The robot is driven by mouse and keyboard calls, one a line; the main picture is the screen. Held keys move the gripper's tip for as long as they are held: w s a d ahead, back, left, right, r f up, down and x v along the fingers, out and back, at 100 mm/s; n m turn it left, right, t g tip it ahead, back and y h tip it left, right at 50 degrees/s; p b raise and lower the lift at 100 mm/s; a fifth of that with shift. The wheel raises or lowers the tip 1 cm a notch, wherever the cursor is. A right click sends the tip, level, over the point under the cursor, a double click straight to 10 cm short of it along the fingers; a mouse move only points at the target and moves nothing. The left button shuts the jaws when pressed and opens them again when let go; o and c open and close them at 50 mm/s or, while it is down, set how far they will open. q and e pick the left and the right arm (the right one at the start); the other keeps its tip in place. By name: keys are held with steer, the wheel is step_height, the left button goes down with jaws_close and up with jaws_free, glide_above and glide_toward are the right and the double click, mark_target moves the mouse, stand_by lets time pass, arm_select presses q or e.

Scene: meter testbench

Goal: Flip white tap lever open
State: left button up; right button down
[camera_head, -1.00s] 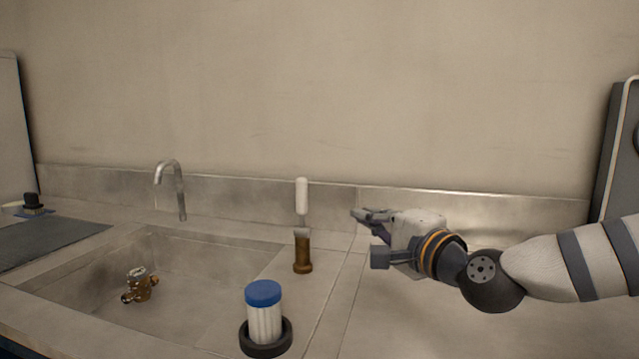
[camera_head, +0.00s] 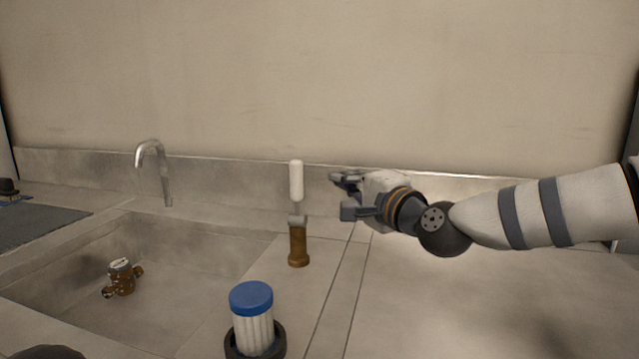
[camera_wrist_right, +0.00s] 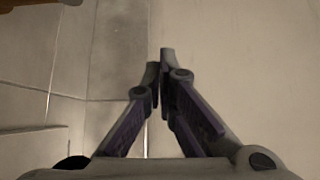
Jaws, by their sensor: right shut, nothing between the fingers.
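The white tap lever (camera_head: 296,180) stands upright on top of a brown tap post (camera_head: 298,246) on the counter, right of the sink. My right gripper (camera_head: 336,177) is shut and empty. It is to the right of the lever, at about its height in the picture, with a visible gap between them. In the right wrist view the two fingers (camera_wrist_right: 160,68) are close together with nothing between them. The lever cannot be made out in that view. My left gripper is not in view.
A curved metal faucet (camera_head: 154,168) stands behind the sink (camera_head: 180,255). A brass meter (camera_head: 122,277) sits in the sink. A blue-capped white filter (camera_head: 252,312) stands in a black ring in front of the post. The counter (camera_head: 440,300) at right is clear.

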mark_target(297, 194)
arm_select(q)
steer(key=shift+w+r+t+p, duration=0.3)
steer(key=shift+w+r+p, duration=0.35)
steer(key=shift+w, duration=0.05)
arm_select(e)
steer(key=a, duration=0.2)
steer(key=w+a, duration=0.1)
steer(key=a, duration=0.1)
steer(key=shift+a, duration=0.3)
